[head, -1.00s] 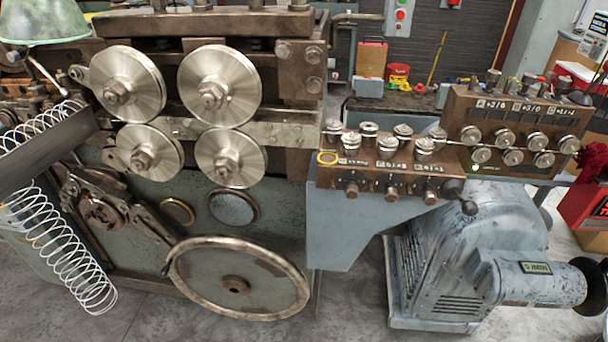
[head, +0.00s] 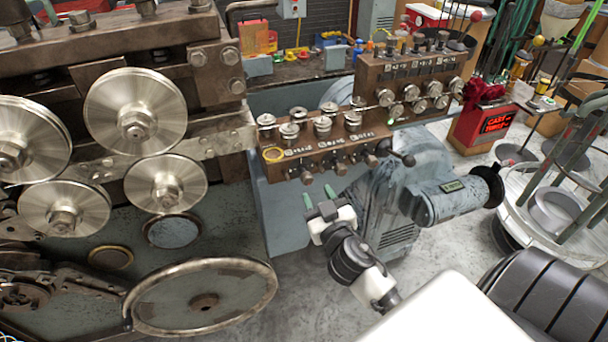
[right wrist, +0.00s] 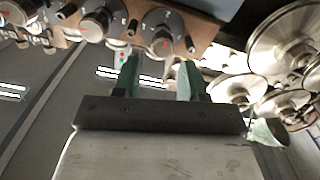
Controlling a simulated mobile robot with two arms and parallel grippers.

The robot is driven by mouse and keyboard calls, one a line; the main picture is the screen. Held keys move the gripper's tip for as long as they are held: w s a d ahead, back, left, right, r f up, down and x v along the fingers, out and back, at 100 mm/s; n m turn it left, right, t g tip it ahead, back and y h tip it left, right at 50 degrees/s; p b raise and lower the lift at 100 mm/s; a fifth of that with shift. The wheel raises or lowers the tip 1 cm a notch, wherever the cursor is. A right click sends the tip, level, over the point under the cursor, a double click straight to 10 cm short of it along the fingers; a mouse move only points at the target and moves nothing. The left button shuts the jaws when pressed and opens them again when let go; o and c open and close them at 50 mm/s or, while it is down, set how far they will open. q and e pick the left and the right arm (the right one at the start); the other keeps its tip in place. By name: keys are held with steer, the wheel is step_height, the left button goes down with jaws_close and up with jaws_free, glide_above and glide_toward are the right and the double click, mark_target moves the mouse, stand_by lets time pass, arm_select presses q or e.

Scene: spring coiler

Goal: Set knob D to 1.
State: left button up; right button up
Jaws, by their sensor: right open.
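A brown panel (head: 262,170) carries a row of three knobs on its front face. I take the leftmost front knob (head: 307,178), nearest the big rollers, as knob D; its letter is too small to be sure. In the right wrist view a round dark-rimmed knob (right wrist: 160,35) with a reddish mark lies beyond the fingertips; its setting is not readable. My right gripper (head: 319,196), with green fingertips, is open and empty, just below and in front of the front knobs, apart from them. It also shows in the right wrist view (right wrist: 160,78). My left gripper is out of view.
The middle front knob (head: 340,168) and right front knob (head: 371,160) sit close beside it. A ball-ended lever (head: 408,160) juts out at the panel's right end. A grey motor (head: 440,200) stands right of my arm.

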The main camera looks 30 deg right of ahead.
mark_target(308, 182)
steer(key=p+x, duration=0.1)
steer(key=x, duration=0.4)
steer(key=shift+a+r, duration=0.1)
steer(key=shift+a, duration=0.1)
steer(key=shift+x, duration=0.8)
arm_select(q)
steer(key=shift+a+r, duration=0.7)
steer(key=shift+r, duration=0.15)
arm_select(e)
steer(key=c, duration=0.6)
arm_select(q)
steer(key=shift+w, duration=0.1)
